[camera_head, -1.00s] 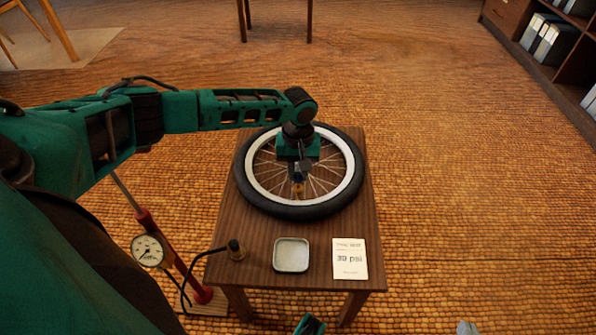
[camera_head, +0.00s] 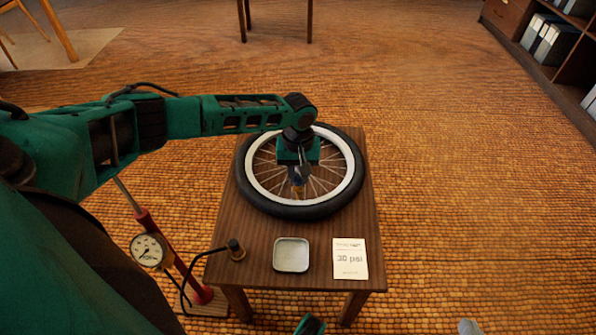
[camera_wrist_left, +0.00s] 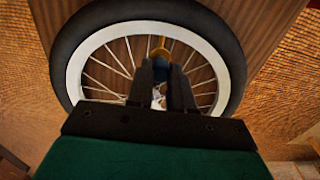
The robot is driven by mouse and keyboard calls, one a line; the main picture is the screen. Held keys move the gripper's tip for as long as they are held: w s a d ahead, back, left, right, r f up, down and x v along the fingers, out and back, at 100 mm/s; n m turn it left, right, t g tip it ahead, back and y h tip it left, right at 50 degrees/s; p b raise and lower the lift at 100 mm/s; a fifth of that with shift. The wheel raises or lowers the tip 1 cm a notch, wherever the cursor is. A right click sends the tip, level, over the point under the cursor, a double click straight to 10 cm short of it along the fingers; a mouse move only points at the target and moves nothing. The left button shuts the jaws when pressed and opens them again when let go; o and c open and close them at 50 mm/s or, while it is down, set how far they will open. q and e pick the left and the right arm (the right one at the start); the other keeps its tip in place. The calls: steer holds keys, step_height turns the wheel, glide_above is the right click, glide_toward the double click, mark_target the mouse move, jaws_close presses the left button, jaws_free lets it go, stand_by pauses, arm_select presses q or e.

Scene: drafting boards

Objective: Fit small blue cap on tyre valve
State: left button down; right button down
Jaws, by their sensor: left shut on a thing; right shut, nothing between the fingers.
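My left gripper (camera_head: 298,178) is over the near part of the wheel (camera_head: 352,190), which lies flat on a small wooden table. It is shut on the small blue cap (camera_wrist_left: 161,70), a bit of which shows between the dark fingers in the left wrist view. The brass-coloured tyre valve (camera_head: 298,190) is right at the cap; it also shows in the left wrist view (camera_wrist_left: 159,52). The fingers hide whether cap and valve touch. Of my right gripper (camera_head: 309,325), only a green part shows at the bottom edge, away from the wheel.
A shallow pale tray (camera_head: 291,256), empty, and a white card (camera_head: 350,259) marked 30 psi lie on the table's near part. A black hose end (camera_head: 236,249) stands at the near left corner. A red pump (camera_head: 180,263) with a round gauge (camera_head: 148,250) stands left of the table.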

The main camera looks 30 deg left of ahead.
arm_select(q)
steer(key=shift+f, duration=0.7)
steer(key=c, duration=0.9)
jaws_free()
